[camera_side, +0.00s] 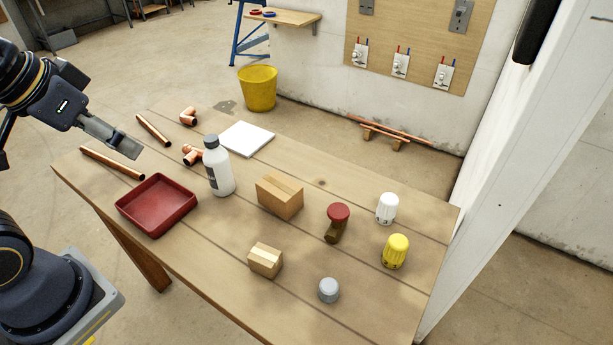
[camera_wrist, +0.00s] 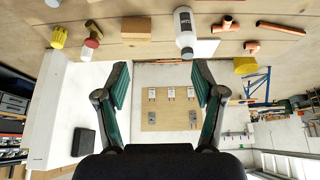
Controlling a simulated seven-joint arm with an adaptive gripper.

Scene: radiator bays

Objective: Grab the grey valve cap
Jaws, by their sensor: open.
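The grey valve cap (camera_side: 329,290) is a small, short round piece standing on the wooden table near its front right edge in the side view. In the wrist view a small grey piece (camera_wrist: 52,3) at the top left edge looks like it, cut off by the frame. My gripper (camera_side: 124,147) is at the left of the side view, above the table's far left part, well away from the cap. In the wrist view its two fingers (camera_wrist: 160,66) are spread apart with nothing between them.
Near the cap stand a yellow cap (camera_side: 396,251), a white cap (camera_side: 386,208), a red-topped valve (camera_side: 337,217) and a small carton (camera_side: 265,260). A larger carton (camera_side: 280,196), a tall bottle (camera_side: 218,168), a red tray (camera_side: 157,205) and copper pipes (camera_side: 112,163) lie leftward.

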